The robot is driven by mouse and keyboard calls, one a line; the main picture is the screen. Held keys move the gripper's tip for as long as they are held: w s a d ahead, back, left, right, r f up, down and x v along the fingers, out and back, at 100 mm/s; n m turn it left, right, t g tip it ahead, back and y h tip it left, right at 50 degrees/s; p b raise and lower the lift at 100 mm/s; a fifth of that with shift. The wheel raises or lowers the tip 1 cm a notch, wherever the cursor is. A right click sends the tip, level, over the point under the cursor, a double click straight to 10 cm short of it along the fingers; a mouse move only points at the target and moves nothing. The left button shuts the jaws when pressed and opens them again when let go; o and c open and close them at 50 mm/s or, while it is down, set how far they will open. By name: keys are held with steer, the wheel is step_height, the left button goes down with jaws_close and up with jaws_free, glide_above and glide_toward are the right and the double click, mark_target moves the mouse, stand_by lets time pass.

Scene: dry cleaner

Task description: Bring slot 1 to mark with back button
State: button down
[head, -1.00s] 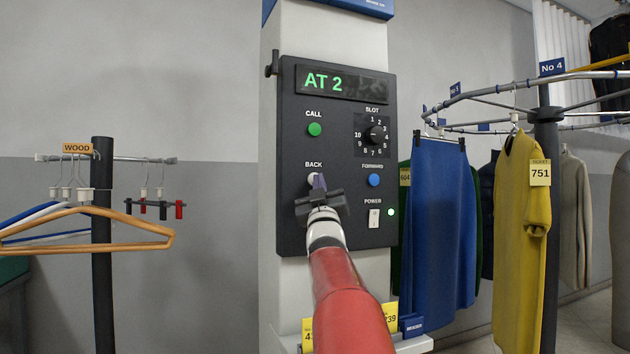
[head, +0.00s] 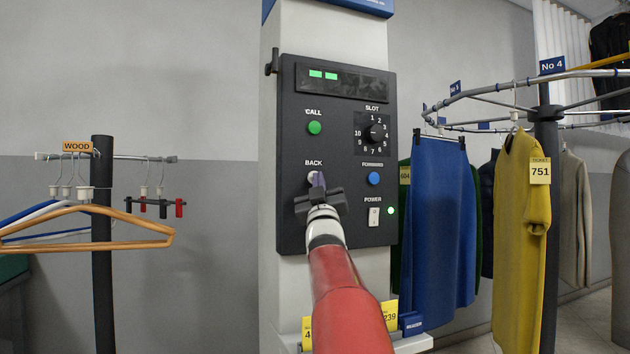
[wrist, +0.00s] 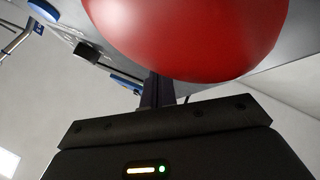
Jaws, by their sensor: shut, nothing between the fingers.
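The dark control panel (head: 288,215) is fixed to a pale column. Its display (head: 342,82) shows two green bars in place of text. The white BACK button (head: 312,178) is at the panel's left, partly hidden by my gripper (head: 318,181). My gripper is shut and empty, its tips at the BACK button; I cannot tell whether they press it. The black SLOT dial (head: 375,133) sits at upper right, ringed by numbers. In the wrist view, my shut fingers (wrist: 156,92) reach up toward the panel, and a large red rounded shape hides the tips.
The panel also has a green CALL button (head: 314,128), a blue FORWARD button (head: 374,179) and a white POWER switch (head: 374,217) beside a lit green lamp. A conveyor rail with a blue garment (head: 438,225) and yellow garment (head: 520,230) is right. A hanger stand (head: 102,250) is left.

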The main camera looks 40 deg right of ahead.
steer(key=shift+s+a+b, duration=0.1)
steer(key=shift+s+b, duration=0.35)
steer(key=shift+s, duration=0.15)
steer(key=shift+s+f, duration=0.1)
steer(key=s+b, duration=0.2)
steer(key=s+a+b, duration=0.1)
steer(key=s+b, duration=0.1)
steer(key=shift+s+a, duration=0.1)
steer(key=shift+s, duration=0.25)
stand_by(0.5)
